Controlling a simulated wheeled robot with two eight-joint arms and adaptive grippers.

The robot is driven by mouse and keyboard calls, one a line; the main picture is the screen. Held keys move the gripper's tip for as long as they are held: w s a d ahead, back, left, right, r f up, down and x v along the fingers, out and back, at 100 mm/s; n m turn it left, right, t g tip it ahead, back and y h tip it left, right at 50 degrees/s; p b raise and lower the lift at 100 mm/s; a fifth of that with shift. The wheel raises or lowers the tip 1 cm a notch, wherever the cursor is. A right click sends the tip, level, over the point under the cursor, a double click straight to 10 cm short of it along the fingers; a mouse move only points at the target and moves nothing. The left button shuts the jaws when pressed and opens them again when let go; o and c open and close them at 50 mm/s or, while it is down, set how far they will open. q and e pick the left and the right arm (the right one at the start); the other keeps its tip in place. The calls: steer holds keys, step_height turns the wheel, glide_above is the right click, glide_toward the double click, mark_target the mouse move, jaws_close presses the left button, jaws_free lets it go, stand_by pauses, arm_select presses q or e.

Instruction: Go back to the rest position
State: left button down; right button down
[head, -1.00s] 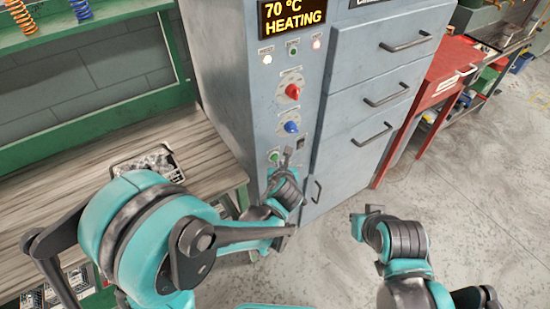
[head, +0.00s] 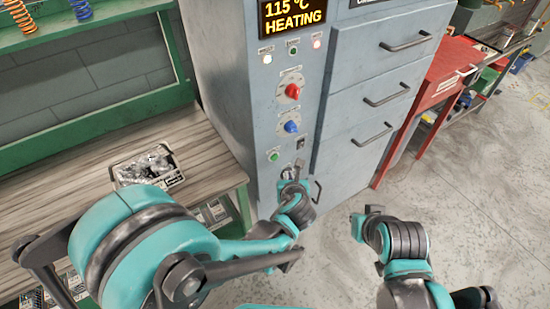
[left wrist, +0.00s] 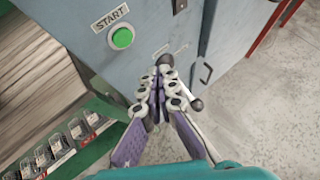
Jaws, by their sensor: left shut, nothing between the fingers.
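My left gripper (head: 296,172) is in front of the grey oven cabinet (head: 265,110), below its control panel. In the left wrist view the left gripper (left wrist: 163,66) has its fingers together with nothing between them, and the green START button (left wrist: 122,38) is up and to its left, apart from it. The start button also shows in the head view (head: 273,155). The display (head: 293,15) reads 115 °C HEATING. My right gripper (head: 366,220) is at the right above the floor; its fingers are too unclear to tell their state.
A wooden workbench (head: 60,205) with a green frame stands at left, bearing a tray of metal parts (head: 147,167). The cabinet has drawers with handles and red and blue knobs. A red table (head: 455,65) stands at back right. The concrete floor (head: 480,190) at right is clear.

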stand_by(0.5)
arm_select(q)
steer(key=s+a+r+n+g, duration=0.1)
steer(key=s+a+r+n, duration=0.15)
steer(key=a+n, duration=0.45)
steer(key=s+a+r+n+g, duration=0.1)
steer(key=s+a+r+n, duration=0.1)
steer(key=s+a+n, duration=0.5)
steer(key=s+a+r+n, duration=0.1)
steer(key=s+a+n, duration=0.1)
steer(key=n, duration=0.8)
steer(key=s+a+r+n+g+h, duration=0.1)
steer(key=s+n, duration=0.4)
steer(key=n, duration=0.5)
steer(key=shift+s+a+r+n+g, duration=0.2)
steer(key=shift+s+a+n+g, duration=0.15)
steer(key=shift+a, duration=0.45)
